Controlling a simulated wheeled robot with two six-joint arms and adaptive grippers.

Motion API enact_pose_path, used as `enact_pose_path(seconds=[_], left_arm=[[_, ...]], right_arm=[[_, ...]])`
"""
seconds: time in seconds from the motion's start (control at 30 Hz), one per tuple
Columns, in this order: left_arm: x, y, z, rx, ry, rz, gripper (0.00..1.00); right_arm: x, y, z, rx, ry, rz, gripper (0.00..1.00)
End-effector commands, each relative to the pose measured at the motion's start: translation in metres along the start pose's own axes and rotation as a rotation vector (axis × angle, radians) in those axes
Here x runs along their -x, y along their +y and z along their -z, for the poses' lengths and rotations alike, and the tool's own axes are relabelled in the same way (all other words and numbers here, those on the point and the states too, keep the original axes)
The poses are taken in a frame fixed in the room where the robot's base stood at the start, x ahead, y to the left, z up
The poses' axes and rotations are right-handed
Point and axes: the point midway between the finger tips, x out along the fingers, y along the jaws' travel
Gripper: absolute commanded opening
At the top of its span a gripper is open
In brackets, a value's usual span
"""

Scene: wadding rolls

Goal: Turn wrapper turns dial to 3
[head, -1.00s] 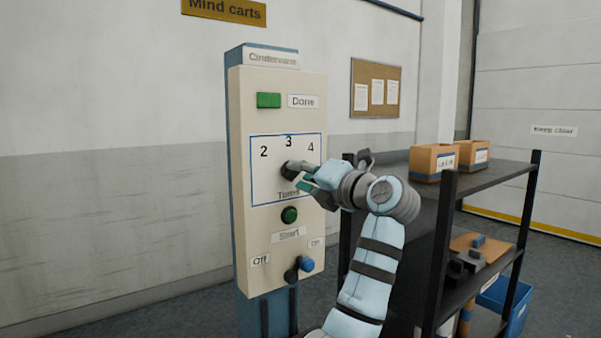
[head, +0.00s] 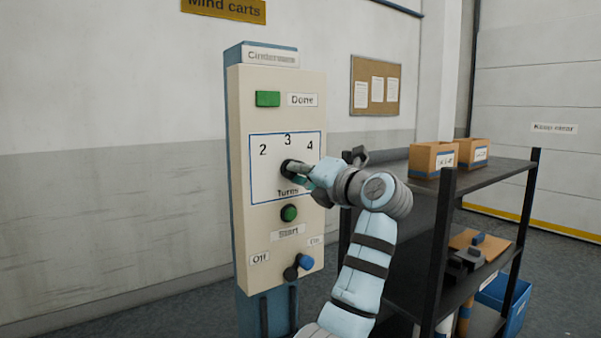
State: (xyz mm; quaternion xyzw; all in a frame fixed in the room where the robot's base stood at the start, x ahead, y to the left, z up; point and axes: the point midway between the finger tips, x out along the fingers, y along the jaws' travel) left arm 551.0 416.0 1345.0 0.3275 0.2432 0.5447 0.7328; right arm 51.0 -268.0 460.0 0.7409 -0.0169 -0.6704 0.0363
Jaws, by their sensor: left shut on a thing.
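The turns dial (head: 287,166) is a dark knob inside the blue-outlined box on the cream control panel (head: 262,231). The figures 2, 3 and 4 stand in an arc above it, and the label Turns is below it. My left gripper (head: 297,173) is shut on the dial, its arm coming up from below and to the right. The gripper hides part of the dial, so I cannot tell exactly which figure its pointer faces. My right gripper is not in view.
Below the dial are a green Start button (head: 289,213) and an Off/On switch with a blue knob (head: 306,262). A green Done light (head: 268,99) is above. A dark shelf rack (head: 465,187) with boxes (head: 433,158) stands close on the right.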

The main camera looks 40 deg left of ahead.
Motion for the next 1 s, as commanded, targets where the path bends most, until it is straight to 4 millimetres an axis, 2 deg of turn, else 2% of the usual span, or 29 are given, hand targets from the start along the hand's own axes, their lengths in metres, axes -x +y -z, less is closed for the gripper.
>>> enact_pose_path(seconds=[0.27,0.7,1.0], left_arm=[[0.000,0.001,-0.001,0.139,0.001,0.001,0.00],[0.000,0.000,0.000,0.524,0.001,0.001,0.00],[0.000,-0.001,0.000,0.731,0.001,0.001,0.00]], right_arm=[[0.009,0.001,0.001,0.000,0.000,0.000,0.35],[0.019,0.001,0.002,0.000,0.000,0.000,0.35],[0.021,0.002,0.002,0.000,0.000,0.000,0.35]])
